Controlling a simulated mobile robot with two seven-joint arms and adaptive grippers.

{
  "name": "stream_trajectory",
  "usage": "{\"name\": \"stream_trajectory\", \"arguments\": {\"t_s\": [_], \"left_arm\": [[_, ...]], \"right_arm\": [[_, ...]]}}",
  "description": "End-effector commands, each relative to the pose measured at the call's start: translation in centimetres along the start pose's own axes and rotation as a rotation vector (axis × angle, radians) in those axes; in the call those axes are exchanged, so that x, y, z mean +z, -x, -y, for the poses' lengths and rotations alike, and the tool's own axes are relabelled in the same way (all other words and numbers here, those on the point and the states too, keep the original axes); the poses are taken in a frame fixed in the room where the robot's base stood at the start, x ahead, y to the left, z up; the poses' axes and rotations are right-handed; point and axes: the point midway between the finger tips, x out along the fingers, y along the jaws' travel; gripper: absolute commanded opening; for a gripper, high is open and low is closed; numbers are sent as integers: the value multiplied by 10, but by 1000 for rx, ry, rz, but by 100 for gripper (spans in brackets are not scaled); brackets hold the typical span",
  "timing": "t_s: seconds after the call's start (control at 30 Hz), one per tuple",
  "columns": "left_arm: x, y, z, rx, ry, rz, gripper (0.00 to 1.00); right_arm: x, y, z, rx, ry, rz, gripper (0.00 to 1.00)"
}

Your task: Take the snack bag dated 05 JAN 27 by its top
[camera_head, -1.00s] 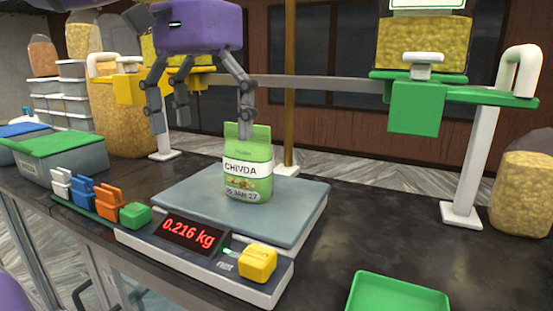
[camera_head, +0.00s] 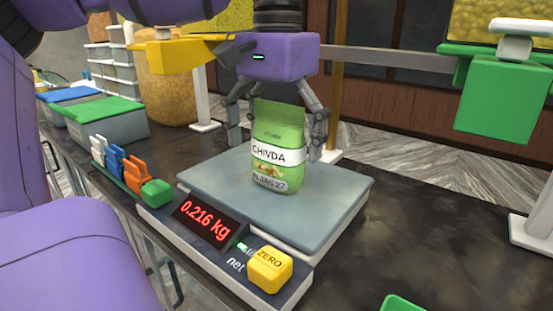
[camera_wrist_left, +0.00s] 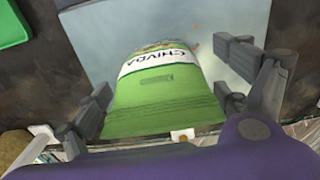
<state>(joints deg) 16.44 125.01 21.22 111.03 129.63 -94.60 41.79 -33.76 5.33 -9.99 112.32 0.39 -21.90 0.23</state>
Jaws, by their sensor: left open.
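The green snack bag (camera_head: 277,150) stands upright on the scale's pan (camera_head: 330,195). It has a white CHIVDA band and a date line; the date is small in the head view but reads like 05 JAN 27. My purple left gripper (camera_head: 279,132) is over the bag, pointing down. Its grey fingers are open, one on each side of the bag's upper part, with gaps visible. In the left wrist view the bag (camera_wrist_left: 160,95) lies between the spread fingers (camera_wrist_left: 165,110). My right gripper is not in view.
The scale display (camera_head: 207,219) reads 0.216 kg, with a yellow ZERO button (camera_head: 270,270) beside it. Coloured clips (camera_head: 128,172) sit at the left.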

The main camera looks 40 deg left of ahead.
Motion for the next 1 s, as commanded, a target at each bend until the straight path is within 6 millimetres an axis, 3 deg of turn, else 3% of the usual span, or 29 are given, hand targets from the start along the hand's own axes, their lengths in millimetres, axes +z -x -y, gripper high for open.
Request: {"name": "stream_trajectory", "arguments": {"t_s": [0.27, 0.67, 1.0], "left_arm": [[0, -3, 0, 0, 0, 1, 90], [0, -3, 0, 0, 0, 1, 38], [-1, 1, 0, 0, 0, 0, 38]], "right_arm": [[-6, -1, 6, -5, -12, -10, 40], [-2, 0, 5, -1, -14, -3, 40], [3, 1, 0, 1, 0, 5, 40]]}}
